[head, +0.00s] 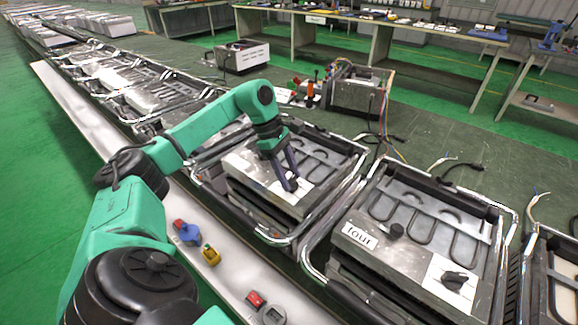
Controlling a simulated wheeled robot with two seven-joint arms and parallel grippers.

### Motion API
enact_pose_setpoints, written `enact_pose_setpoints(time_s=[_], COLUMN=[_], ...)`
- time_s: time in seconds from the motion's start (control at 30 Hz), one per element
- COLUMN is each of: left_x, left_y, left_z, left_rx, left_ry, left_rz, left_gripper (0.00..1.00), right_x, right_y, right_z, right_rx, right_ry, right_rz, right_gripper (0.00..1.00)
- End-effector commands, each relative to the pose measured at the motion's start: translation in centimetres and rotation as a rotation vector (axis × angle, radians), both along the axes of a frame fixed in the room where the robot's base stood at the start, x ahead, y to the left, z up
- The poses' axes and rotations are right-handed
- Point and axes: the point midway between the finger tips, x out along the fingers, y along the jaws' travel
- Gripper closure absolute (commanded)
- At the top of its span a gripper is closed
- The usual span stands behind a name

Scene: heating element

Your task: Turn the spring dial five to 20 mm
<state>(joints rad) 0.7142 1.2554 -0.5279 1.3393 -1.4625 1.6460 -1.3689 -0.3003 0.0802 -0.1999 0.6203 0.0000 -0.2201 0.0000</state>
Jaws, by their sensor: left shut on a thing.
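My left gripper (290,182) reaches down from the left onto a metal heating-element unit (240,163) in the middle of the view. Its dark fingers are shut at a white plate (277,188) on the unit's top. The spring dial between the fingertips is mostly hidden by them, and I cannot read its setting. No number is legible on this unit. The neighbouring unit to the right carries a label (359,236) that seems to read "four", a dark knob (397,230) and a black dial (455,279) on a white plate. My right gripper is not in view.
Metal tube frames surround the units in a long row. A pale ledge (150,180) along the front holds a blue-and-red item (187,232), a yellow item (210,254) and a red item (256,299). Behind stand a grey box (358,90) with wires and workbenches (385,20).

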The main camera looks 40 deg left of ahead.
Motion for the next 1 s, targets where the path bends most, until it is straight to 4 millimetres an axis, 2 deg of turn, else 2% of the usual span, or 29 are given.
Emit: enact_pose_setpoints(time_s=[0.03,0.3,1.0], left_x=[0.1,0.3,0.7], left_y=[0.0,0.0,-0.1], left_z=[0.6,0.3,0.1], left_rx=[-0.003,-0.001,0.002], left_ry=[-0.001,-0.003,-0.003], left_rz=[-0.041,-0.298,-0.954], left_gripper=[1.00,1.00,1.00], right_x=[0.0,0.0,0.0], right_y=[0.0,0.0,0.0], right_z=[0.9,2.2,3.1], right_rx=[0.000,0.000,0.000], right_ry=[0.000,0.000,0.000], right_rz=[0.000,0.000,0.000], right_gripper=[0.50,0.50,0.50])
